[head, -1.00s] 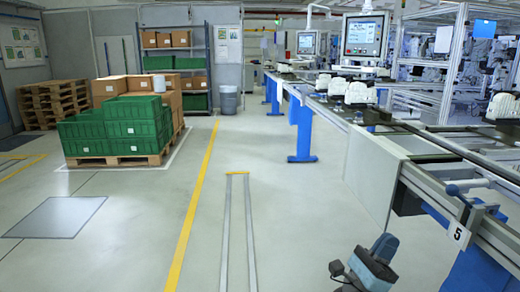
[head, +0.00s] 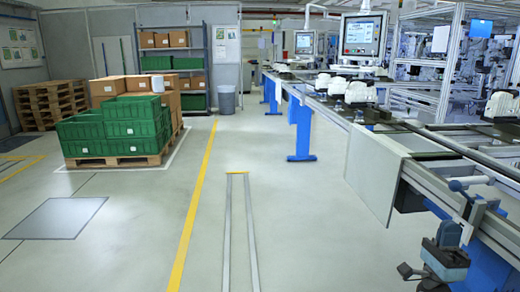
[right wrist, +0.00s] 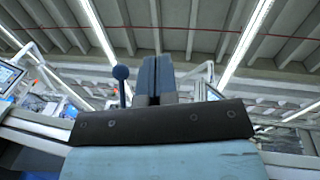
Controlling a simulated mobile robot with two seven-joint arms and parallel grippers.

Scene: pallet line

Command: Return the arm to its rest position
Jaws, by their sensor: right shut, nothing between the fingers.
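My right gripper (head: 449,234) is low at the right of the head view, in front of the conveyor line's near end. Its fingers point upward. In the right wrist view its two dark blue-grey fingers (right wrist: 157,62) stand side by side, closed together and empty, against the ceiling. In the head view it overlaps the conveyor's side frame; whether it touches cannot be told. My left gripper is not in view.
The conveyor line (head: 385,180) with blue legs runs along the right, carrying white parts. A pallet with green crates (head: 110,130) and brown boxes stands at the left. A shelf (head: 175,65) and a bin (head: 226,100) are behind. The middle floor is clear.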

